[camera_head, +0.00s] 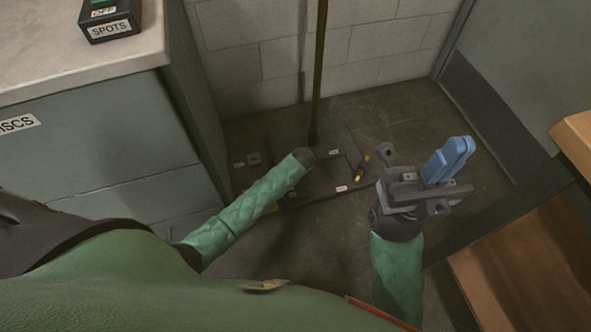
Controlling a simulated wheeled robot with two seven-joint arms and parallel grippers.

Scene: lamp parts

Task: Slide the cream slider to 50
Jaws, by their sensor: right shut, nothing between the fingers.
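I cannot make out a cream slider or a 50 mark in this view. My right gripper (462,146) is at the right of the view, above the floor, with its two blue fingers together and nothing between them. My left arm comes in from the lower left and its sleeve ends in a dark cap near the middle; no left gripper fingers show there.
A dark panel (322,187) with small white labels lies low by the wall, partly hidden by my left arm. A brown pole (320,70) stands behind it. A box labelled SPOTS (110,27) sits on the counter (60,50). A wooden surface (525,265) is at lower right.

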